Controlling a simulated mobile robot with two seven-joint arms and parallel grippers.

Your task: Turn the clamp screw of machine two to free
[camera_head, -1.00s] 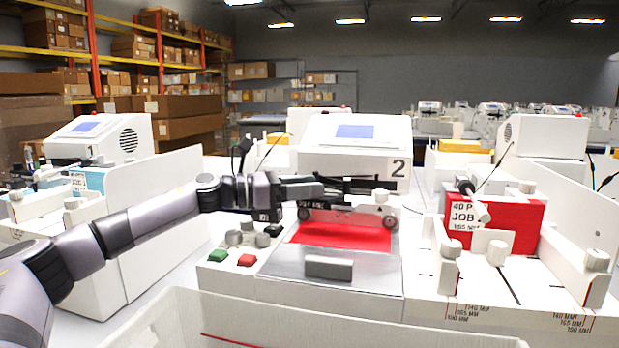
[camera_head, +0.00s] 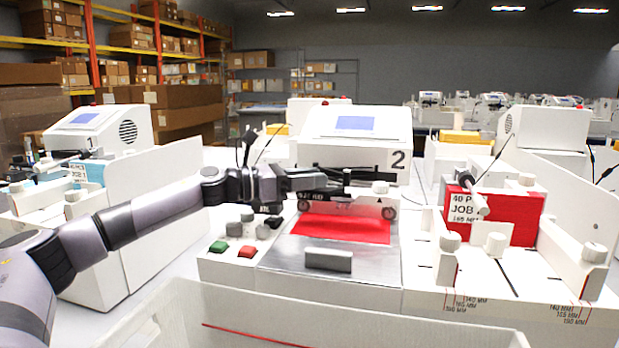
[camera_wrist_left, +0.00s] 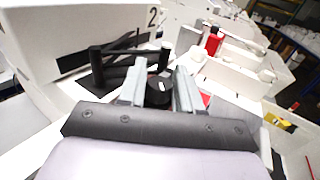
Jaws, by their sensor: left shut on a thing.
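Machine two (camera_head: 355,122) is the white plotter in the middle, with a "2" on its front and a red sheet (camera_head: 342,229) on its bed. My left gripper (camera_head: 338,188) reaches in from the left, just below the machine's front panel. In the left wrist view, a black round knob with a white mark, seemingly the clamp screw (camera_wrist_left: 158,91), sits between the two grey fingers of my left gripper (camera_wrist_left: 160,84), which is shut on it. My right gripper is not in view.
A green button (camera_head: 218,247) and a red button (camera_head: 247,252) sit at the machine's front left. A grey bar handle (camera_head: 328,260) is at the front of the bed. A white bin (camera_head: 190,310) stands nearest me. A feeder with a red block (camera_head: 500,218) is at the right.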

